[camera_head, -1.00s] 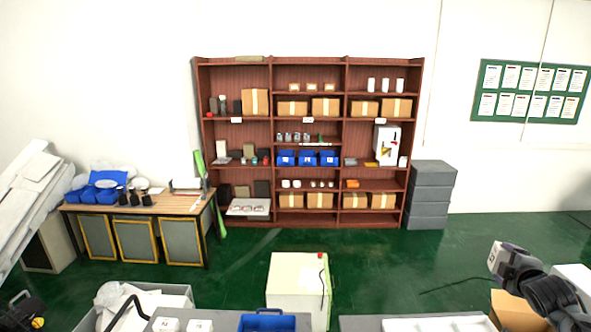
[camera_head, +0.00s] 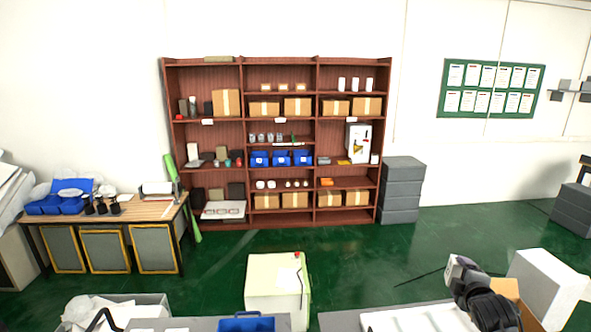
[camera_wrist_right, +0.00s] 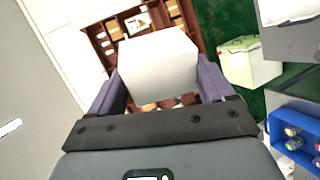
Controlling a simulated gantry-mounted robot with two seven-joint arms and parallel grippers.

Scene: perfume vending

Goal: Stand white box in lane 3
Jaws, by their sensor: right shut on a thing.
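My right gripper (camera_head: 456,270) is raised near the lower right of the head view. In the right wrist view the right gripper (camera_wrist_right: 165,85) is shut on a white box (camera_wrist_right: 158,65), with a purple-grey finger on each side of it. The box is plain white on the faces I see and is held clear of any surface. In the head view only a small pale face of the held box (camera_head: 453,272) shows at the fingertips. I cannot make out lane 3 in either view. My left gripper is not in view.
A white tray (camera_head: 385,320) lies below the right gripper, and a large white block (camera_head: 548,287) stands to its right. A cream cabinet (camera_head: 262,285) stands left of it. The blue tray (camera_wrist_right: 280,122) holds several bottles. A brown shelf (camera_head: 247,75) stands far back, with open green floor before it.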

